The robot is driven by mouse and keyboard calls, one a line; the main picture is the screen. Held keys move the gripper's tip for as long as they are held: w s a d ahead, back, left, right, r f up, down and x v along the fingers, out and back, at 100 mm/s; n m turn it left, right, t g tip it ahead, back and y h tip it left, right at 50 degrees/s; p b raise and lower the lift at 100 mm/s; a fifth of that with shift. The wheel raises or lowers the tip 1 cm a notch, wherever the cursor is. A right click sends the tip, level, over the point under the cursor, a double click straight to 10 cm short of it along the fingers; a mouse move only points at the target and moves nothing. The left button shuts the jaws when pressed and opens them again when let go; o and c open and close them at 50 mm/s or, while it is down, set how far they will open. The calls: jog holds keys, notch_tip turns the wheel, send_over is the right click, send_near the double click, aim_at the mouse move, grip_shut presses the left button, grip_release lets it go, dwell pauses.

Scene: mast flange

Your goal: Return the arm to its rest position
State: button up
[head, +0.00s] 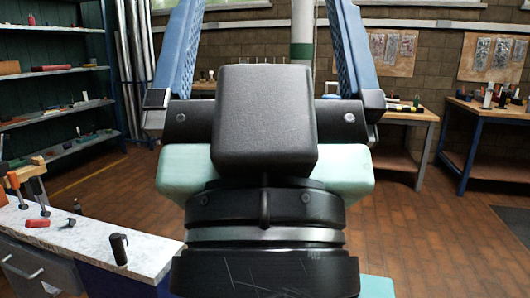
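My own arm fills the middle of the head view, close to the camera. Its dark blocky link and round joint stand in front, with pale green and blue parts around them. The arm's far end is not visible, and my gripper is not in view. I cannot tell whether it holds anything. A light vertical pole with a green band (302,50) rises behind the arm, its lower part hidden by it.
A light-topped workbench (95,238) at lower left holds clamps (27,178), a red item (37,223) and a dark cylinder (119,248). Shelves (62,70) line the left wall. Wooden tables (408,116) stand at back right. Brown floor (425,240) at right is clear.

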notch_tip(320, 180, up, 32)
jog(key=p, duration=3)
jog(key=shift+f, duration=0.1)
